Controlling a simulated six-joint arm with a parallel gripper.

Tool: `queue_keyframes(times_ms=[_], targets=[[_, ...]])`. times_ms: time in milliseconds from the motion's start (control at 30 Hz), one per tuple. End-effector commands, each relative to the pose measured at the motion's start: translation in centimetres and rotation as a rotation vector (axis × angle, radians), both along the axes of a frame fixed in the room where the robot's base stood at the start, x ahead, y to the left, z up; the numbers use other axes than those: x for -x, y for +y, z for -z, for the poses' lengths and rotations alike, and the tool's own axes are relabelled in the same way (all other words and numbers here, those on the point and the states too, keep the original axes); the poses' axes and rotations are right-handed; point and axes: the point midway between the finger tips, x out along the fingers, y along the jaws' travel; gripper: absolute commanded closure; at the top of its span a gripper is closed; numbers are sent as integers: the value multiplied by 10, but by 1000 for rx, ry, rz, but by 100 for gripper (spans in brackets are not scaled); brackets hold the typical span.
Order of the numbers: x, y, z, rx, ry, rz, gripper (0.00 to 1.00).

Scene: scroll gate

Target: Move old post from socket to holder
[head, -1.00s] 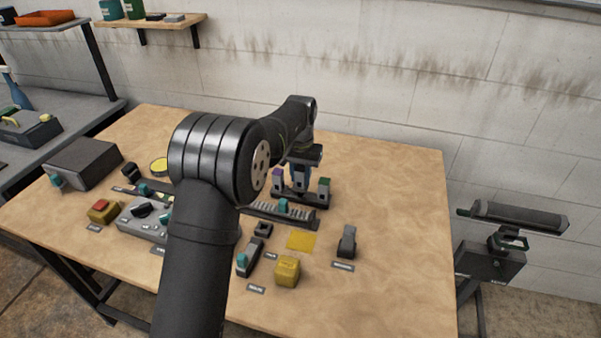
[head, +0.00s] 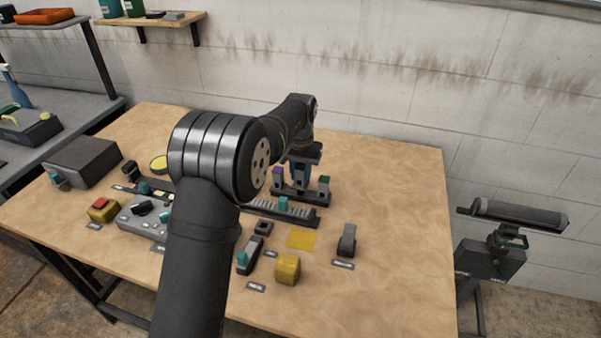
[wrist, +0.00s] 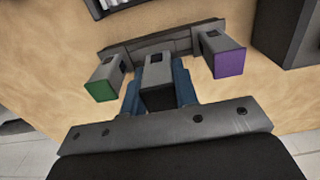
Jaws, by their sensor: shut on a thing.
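My gripper (head: 300,178) is at the small dark rack (head: 302,198) towards the back of the table. In the wrist view its blue fingers (wrist: 159,88) are shut on a plain grey post (wrist: 157,72), between a green-ended post (wrist: 101,91) and a purple-ended post (wrist: 229,62). The held post stands in line with the rack's (wrist: 174,42) middle; whether it is seated there is hidden. A small dark block with an opening (head: 263,228), perhaps the socket, lies in front and looks empty. The labels are too small to read.
A toothed rail (head: 283,209) with a teal slider lies just in front of the rack. A yellow block (head: 287,270), a yellow patch (head: 301,239) and a dark upright fixture (head: 347,241) are nearer the front. The table's right side is clear.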

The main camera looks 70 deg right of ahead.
Motion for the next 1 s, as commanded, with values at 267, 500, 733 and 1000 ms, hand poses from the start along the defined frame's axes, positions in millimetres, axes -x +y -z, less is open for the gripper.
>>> queue_keyframes(times_ms=[267,500,733,1000], targets=[[0,0,0,0,0,0,100],[0,0,5,0,0,0,100],[0,0,9,0,0,0,100],[0,0,15,-1,0,0,100]])
